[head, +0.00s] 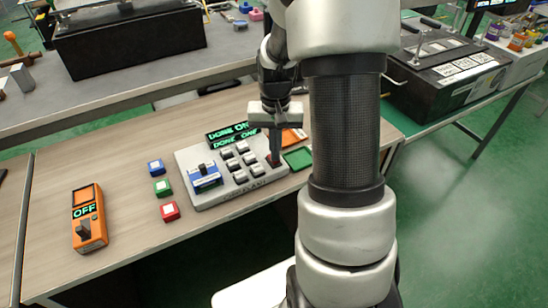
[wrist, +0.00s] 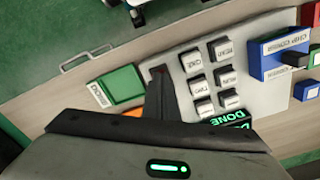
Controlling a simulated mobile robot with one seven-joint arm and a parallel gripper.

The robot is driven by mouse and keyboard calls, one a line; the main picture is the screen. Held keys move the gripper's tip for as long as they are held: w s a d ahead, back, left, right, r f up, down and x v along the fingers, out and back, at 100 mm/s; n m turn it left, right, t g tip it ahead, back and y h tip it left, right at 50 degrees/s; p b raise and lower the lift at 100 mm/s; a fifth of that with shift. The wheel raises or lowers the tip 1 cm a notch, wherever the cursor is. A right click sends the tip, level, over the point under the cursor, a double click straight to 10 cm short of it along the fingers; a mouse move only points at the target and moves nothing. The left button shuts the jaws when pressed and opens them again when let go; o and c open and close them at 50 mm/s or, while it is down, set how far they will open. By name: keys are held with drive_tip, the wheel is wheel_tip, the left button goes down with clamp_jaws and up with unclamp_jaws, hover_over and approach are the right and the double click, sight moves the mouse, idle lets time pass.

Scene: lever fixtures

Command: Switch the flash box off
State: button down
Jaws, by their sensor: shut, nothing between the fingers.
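My gripper (head: 275,158) points down, shut and empty, at the console's right end, beside a dark reddish part. In the wrist view the finger (wrist: 157,100) reaches over that end, next to the buttons (wrist: 208,78); I cannot tell whether it touches. The finger partly hides the reddish part (wrist: 158,72). No readable label says which thing is the flash box.
An orange box (head: 89,225) reading "OFF" with a dark knob stands at the left. Blue, green and red small blocks (head: 163,187) lie between it and the console. A green pad (head: 298,159) and an orange item (head: 292,136) sit right of my gripper.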

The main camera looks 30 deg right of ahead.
drive_tip(key=shift+f, duration=0.3)
drive_tip(key=shift+r, duration=0.15)
wheel_tip(320, 180, up, 7)
drive_tip(key=p, duration=0.5)
idle(0.3)
idle(0.3)
